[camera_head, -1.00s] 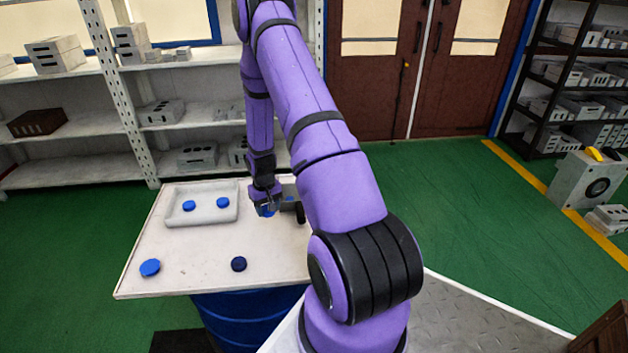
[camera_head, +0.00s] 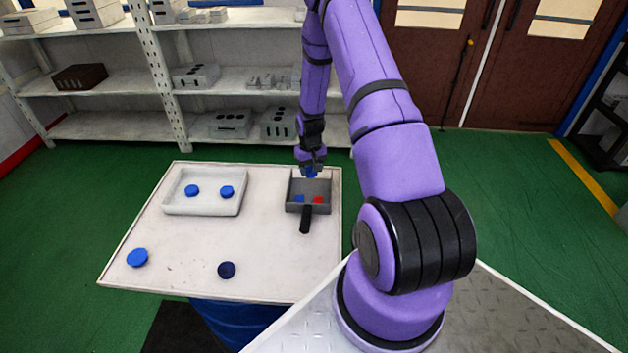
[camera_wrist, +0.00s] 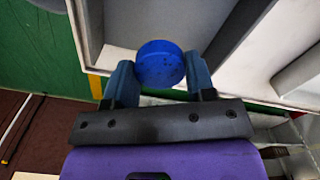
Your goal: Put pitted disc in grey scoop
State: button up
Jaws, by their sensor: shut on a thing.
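My gripper (camera_wrist: 162,80) is shut on a blue disc, the pitted disc (camera_wrist: 160,63), which has small dark spots on its face. In the head view my gripper (camera_head: 312,168) is at the far edge of the grey scoop (camera_head: 296,186), with the blue disc (camera_head: 311,173) just below its fingers. I cannot tell whether the disc touches the scoop. The scoop lies on the table with its dark handle (camera_head: 305,220) towards the near side. A small blue square and a small red square show inside it.
A pale tray (camera_head: 206,209) left of the scoop holds two blue discs. A blue disc (camera_head: 137,257) and a dark blue disc (camera_head: 227,270) lie on the near part of the white table (camera_head: 180,280). Shelves (camera_head: 110,125) stand behind.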

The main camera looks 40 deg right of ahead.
aim_at(311, 185)
jog(key=shift+f, duration=2.55)
jog(key=shift+f, duration=0.2)
jog(key=o, duration=0.9)
